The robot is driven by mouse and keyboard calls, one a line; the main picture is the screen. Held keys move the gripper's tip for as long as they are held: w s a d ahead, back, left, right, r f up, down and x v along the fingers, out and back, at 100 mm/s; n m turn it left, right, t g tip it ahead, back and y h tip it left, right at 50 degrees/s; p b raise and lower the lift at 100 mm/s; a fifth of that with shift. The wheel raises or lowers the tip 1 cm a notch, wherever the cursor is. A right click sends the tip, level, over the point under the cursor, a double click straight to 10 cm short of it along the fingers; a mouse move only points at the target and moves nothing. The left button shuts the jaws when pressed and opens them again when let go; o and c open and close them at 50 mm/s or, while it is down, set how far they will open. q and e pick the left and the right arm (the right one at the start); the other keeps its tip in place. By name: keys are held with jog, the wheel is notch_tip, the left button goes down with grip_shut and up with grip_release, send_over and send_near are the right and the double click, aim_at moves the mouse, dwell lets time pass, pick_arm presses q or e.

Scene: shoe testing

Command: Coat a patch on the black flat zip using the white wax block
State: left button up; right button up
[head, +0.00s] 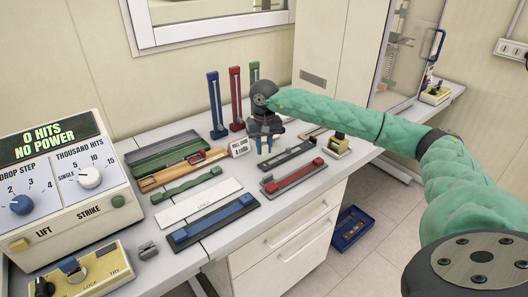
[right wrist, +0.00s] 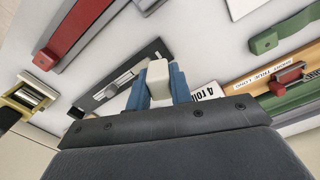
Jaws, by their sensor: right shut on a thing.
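My right gripper (head: 265,146) points down over the middle of the table, near the black flat zip (head: 288,157). In the right wrist view the gripper's blue fingers (right wrist: 158,88) are shut on the white wax block (right wrist: 158,76), one finger on each side. The block is hard to make out in the head view. The zip also shows in the right wrist view (right wrist: 108,92), just left of the fingers, as a dark strip with a grey slider. I cannot tell how high the block is above the table. My left gripper is not in view.
A red bar (head: 295,177), a blue bar (head: 215,219) and a white strip (head: 196,202) lie in front. A small sign (head: 239,147) stands left of the gripper. Upright blue (head: 215,105) and red (head: 236,98) stands are behind. A control box (head: 60,185) fills the left.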

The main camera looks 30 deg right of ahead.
aim_at(264, 143)
jog(key=shift+r, duration=0.3)
jog(key=shift+r, duration=1.5)
